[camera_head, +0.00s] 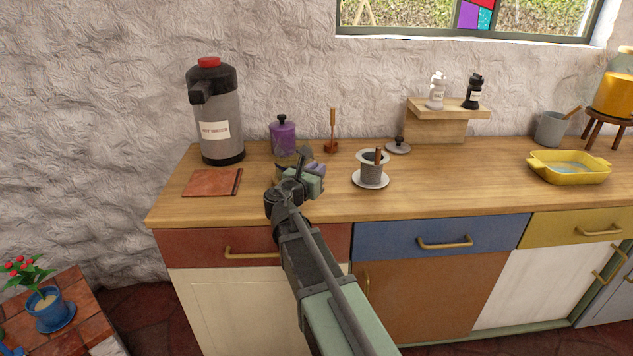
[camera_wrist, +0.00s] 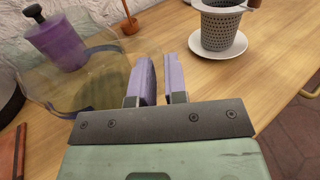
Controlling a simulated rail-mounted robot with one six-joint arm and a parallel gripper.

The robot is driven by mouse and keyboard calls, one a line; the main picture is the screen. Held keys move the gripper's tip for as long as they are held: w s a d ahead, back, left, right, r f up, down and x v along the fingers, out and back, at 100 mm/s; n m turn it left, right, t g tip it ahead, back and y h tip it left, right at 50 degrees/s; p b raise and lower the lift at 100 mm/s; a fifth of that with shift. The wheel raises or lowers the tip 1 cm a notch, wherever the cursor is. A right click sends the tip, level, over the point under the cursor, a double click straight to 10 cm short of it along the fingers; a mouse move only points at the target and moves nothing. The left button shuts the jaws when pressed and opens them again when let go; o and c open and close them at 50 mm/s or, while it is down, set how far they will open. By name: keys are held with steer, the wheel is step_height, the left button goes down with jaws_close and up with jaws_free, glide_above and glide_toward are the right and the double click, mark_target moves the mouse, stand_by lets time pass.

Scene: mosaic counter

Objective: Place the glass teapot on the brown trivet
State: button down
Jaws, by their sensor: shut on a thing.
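The glass teapot (camera_wrist: 95,85) is clear, slightly yellowish glass, left of my fingers in the wrist view. My gripper (camera_wrist: 160,60) is shut on it at its right side, with a narrow gap between the purple finger pads. The held part hardly shows. In the head view my gripper (camera_head: 314,174) is over the counter and the glass is hard to make out. I cannot tell if the teapot touches the counter. A flat reddish-brown square, apparently the brown trivet (camera_head: 208,183), lies bare to the left of my gripper; its edge shows in the wrist view (camera_wrist: 10,155).
A hot-water dispenser (camera_head: 219,120) stands behind the trivet. A purple canister (camera_head: 283,138) and a small wooden-handled tool (camera_head: 332,140) are behind my gripper. A strainer cup (camera_head: 371,170) on a white saucer is to the right. The counter's front edge (camera_head: 400,215) is close.

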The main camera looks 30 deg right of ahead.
steer(key=shift+f, duration=0.1)
steer(key=c, duration=1.2)
jaws_free()
steer(key=shift+o, duration=0.2)
